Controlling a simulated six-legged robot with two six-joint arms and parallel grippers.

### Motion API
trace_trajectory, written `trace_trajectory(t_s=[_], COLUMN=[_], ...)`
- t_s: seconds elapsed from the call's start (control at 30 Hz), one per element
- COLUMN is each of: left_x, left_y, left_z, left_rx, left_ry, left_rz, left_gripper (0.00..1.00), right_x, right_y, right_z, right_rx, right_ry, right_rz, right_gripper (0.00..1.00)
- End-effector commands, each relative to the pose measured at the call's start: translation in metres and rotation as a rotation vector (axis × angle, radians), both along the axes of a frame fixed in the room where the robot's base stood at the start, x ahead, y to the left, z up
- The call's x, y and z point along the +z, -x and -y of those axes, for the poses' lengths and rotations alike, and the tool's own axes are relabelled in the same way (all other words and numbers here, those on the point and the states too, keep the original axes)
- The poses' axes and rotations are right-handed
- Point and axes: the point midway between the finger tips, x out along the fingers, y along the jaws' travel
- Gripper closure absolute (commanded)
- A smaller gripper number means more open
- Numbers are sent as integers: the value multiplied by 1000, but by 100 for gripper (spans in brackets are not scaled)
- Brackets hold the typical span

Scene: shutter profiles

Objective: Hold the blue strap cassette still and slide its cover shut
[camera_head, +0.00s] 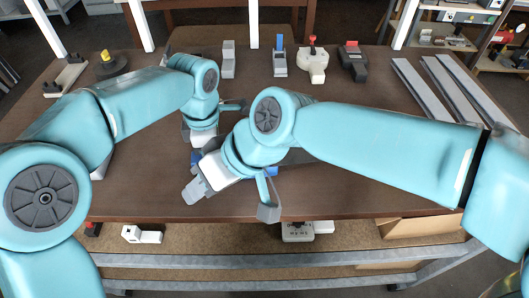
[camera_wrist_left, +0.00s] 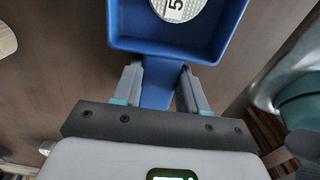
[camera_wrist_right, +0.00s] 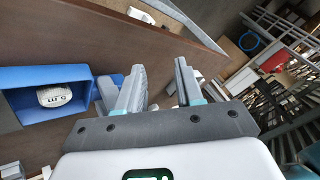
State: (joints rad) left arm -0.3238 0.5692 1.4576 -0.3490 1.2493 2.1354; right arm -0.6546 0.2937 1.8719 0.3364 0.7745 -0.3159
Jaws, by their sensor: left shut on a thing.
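The blue strap cassette (camera_wrist_left: 181,52) is an open-topped tray with a pale strap roll marked "5" inside. My left gripper (camera_wrist_left: 160,80) is shut on its narrow blue tab (camera_wrist_left: 156,88). The cassette (camera_wrist_right: 45,77) also shows at the left of the right wrist view, with the roll (camera_wrist_right: 62,96) uncovered. In the head view my arms hide most of it; a blue bit (camera_head: 195,157) shows under the left wrist. My right gripper (camera_head: 232,203) is open and empty over the table's front part, fingers apart, beside the cassette. I cannot make out the cover.
The brown table (camera_head: 350,185) is clear at front right. Along the back stand a grey block (camera_head: 228,60), a grey-and-blue piece (camera_head: 279,64), a white piece with a red knob (camera_head: 313,66) and a dark box (camera_head: 353,63). Long grey profiles (camera_head: 425,88) lie at right.

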Motion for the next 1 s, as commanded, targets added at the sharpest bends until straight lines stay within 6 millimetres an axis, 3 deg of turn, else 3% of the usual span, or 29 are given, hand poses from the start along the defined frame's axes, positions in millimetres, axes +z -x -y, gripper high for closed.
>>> trace_trajectory(t_s=[0.03, 0.1, 0.3, 0.57, 0.6, 0.8, 1.0], left_x=[-1, -1, -1, -1, -1, -1, -1], left_y=[0, 0, 0, 0, 0, 0, 0], left_z=[0, 0, 0, 0, 0, 0, 0], left_rx=[0, 0, 0, 0, 0, 0, 0], left_ry=[-1, -1, -2, -2, -2, -2, -2], left_rz=[-1, -1, -2, -2, -2, -2, -2], left_gripper=[94, 94, 94, 94, 94, 94, 94], right_x=[14, 34, 90, 148, 144, 70, 38], right_y=[-24, -55, -127, -187, -193, -173, -157], right_z=[10, 25, 80, 165, 177, 181, 203], right_rx=[-116, -271, -667, -1032, -1052, -845, -718], right_ry=[-40, -98, -290, -485, -431, 98, 432], right_rz=[3, 3, -5, -10, -6, 11, 18], right_gripper=[64, 64, 64, 64, 64, 64, 64])
